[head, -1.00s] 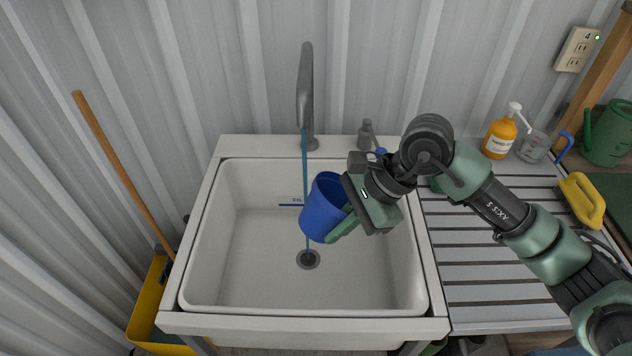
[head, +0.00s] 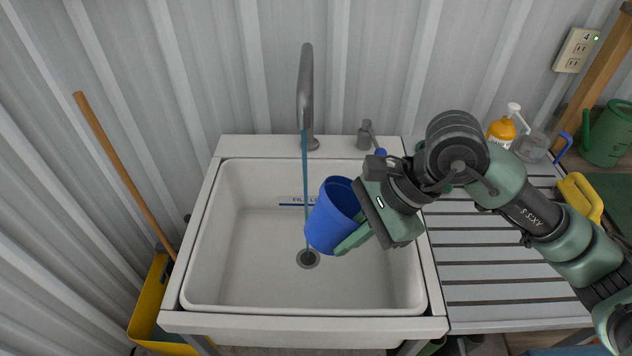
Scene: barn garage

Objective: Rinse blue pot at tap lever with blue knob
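The blue pot (head: 329,222) is in my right gripper (head: 358,226), tilted, above the white sink basin (head: 235,275). The gripper is shut on its right side, one finger showing along the outside. A blue stream of water (head: 305,180) falls from the grey tap (head: 306,95) toward the drain (head: 307,259), passing at or just beside the pot's left edge. The tap lever (head: 367,135) stands at the sink's back right, its blue knob (head: 380,153) just behind my gripper. My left gripper is not in view.
A slatted drainboard (head: 480,270) adjoins the sink's right side. An orange pump bottle (head: 501,131), a clear cup (head: 532,146), a yellow object (head: 580,197) and a green watering can (head: 607,135) stand at right. A yellow bucket (head: 152,308) and a wooden handle (head: 120,170) are at left.

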